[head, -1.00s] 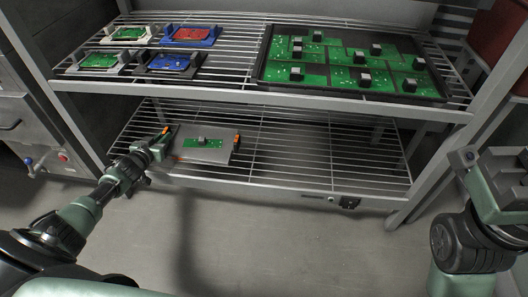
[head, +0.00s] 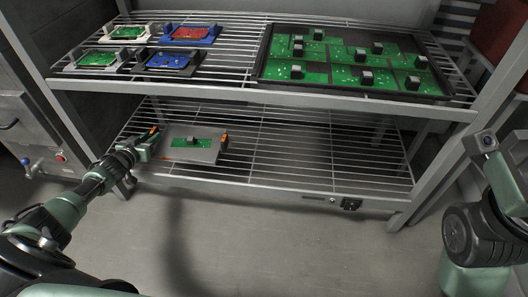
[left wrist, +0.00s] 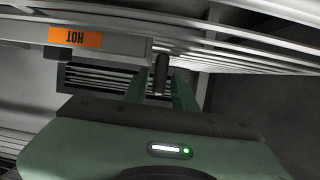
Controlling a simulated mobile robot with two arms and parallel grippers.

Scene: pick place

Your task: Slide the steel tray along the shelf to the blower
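The steel tray (head: 207,157) lies flat on the lower wire shelf (head: 290,150), at its left part. It carries a green circuit board (head: 192,143) and has orange labels at its ends; one reads HOT in the left wrist view, where the tray's edge (left wrist: 110,46) shows upside down. My left gripper (head: 153,142) is at the tray's left end. In the left wrist view its fingers (left wrist: 160,92) stand on both sides of a dark upright handle (left wrist: 162,70). A dark slatted grille (left wrist: 95,80) shows behind; I cannot tell whether it is the blower. My right gripper's fingers are out of view.
The upper shelf holds small fixtures with red, blue and green boards (head: 170,62) and a black tray (head: 447,97) of green boards. The lower shelf is bare right of the steel tray. A black socket (head: 351,204) sits on its front edge. A shelf post (head: 435,180) stands at right.

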